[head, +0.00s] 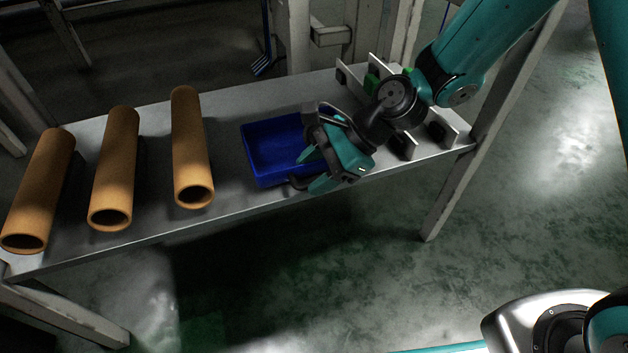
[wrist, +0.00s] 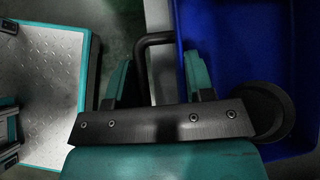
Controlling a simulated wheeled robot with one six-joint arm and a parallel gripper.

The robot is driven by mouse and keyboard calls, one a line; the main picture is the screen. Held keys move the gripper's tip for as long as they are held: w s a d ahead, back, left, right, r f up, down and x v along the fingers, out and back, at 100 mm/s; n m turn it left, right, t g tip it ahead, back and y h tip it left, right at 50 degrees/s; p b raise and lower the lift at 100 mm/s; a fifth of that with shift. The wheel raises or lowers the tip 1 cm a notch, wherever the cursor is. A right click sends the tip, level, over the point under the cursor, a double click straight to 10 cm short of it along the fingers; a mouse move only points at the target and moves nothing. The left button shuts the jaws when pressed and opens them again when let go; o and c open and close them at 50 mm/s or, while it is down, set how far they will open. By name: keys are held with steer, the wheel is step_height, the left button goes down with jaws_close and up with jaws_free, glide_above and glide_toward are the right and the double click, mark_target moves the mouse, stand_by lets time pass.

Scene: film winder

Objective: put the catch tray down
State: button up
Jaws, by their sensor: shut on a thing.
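The catch tray is a blue open box (head: 262,150) over the middle of the grey shelf, right of the brown tubes. It looks empty and level. I cannot tell whether its bottom touches the shelf. My gripper (head: 312,170) is at the tray's right front side and hides that part. In the wrist view the blue tray (wrist: 240,40) fills the right side, and a dark bent handle (wrist: 142,62) runs between the teal fingers of my gripper (wrist: 157,82). My gripper is shut on the tray by this handle; the exact contact is dark.
The grey shelf (head: 232,104) holds three brown tubes (head: 192,150) on the left. Pale upright plates (head: 440,125) with dark blocks and a green part (head: 372,83) stand at the right end, under my arm. Shelf posts (head: 492,95) stand at the right. Floor lies open in front.

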steer(key=shift+f, duration=0.55)
steer(key=shift+r, duration=0.15)
steer(key=o, duration=1.3)
steer(key=shift+c, duration=0.2)
steer(key=s+p+v, duration=0.1)
steer(key=p+v, duration=0.6)
steer(key=v, duration=0.5)
steer(key=s+d+r+n+h, duration=0.1)
steer(key=s+r+n+h, duration=0.1)
steer(key=s+r+n, duration=0.5)
steer(key=s+d+r+n+t+h, duration=0.1)
steer(key=s+d+r+n+h, duration=0.1)
steer(key=s+r+n, duration=0.6)
steer(key=s+n+h, duration=0.1)
steer(key=n, duration=0.5)
steer(key=shift+s, duration=0.2)
